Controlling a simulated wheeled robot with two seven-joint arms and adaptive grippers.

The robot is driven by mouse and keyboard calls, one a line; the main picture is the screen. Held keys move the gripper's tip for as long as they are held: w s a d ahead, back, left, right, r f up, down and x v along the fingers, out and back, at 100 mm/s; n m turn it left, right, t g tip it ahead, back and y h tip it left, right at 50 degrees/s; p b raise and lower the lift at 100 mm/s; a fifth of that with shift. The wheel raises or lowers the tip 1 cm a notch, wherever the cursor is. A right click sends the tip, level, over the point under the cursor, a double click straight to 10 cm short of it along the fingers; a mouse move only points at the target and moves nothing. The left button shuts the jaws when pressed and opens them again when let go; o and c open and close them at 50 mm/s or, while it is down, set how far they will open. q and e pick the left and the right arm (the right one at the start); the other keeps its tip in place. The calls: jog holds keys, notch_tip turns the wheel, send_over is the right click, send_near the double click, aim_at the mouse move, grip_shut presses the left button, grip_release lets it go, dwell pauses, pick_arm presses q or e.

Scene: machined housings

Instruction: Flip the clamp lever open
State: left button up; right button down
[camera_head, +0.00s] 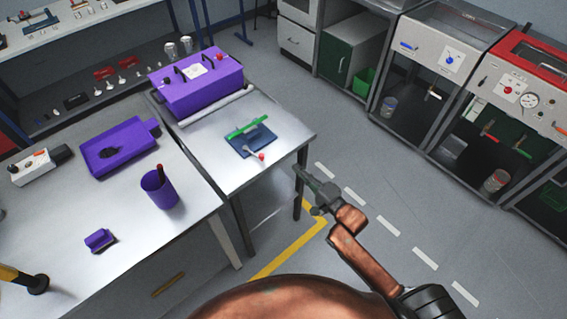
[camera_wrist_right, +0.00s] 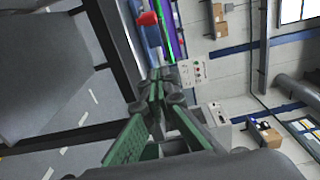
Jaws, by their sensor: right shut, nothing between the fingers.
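The clamp has a blue base (camera_head: 258,143) and a green bar (camera_head: 246,127), and sits on the small metal table. Its pale lever (camera_head: 253,153) ends in a red knob (camera_head: 262,156) that points toward the table's near side. How far the lever is raised is hard to tell. My right gripper (camera_head: 299,172) is shut and empty, just off the table's right corner, apart from the clamp. In the right wrist view the closed fingers (camera_wrist_right: 157,82) show, with the red knob (camera_wrist_right: 148,18) beyond them. My left gripper is not in view.
A purple box (camera_head: 197,92) with black handles stands at the back of the metal table (camera_head: 207,146). The bench at left holds a purple tray (camera_head: 118,150), a purple cup (camera_head: 160,190) and a small purple block (camera_head: 100,240). The floor right of the table is clear.

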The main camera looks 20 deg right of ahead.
aim_at(272, 164)
jog(key=b+x, duration=0.1)
jog(key=x, duration=0.8)
jog(key=shift+w+a+f, duration=0.1)
jog(key=shift+w+a, duration=0.1)
jog(key=shift+w, duration=0.15)
jog(key=a, duration=0.3)
jog(key=shift+s+a+b, duration=0.1)
jog(key=shift+s+b, duration=0.2)
jog(key=shift+s, duration=0.1)
jog(key=shift+a, duration=0.3)
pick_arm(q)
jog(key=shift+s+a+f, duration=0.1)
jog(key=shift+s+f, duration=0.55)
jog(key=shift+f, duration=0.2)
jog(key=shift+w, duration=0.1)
pick_arm(e)
jog(key=shift+a, duration=0.15)
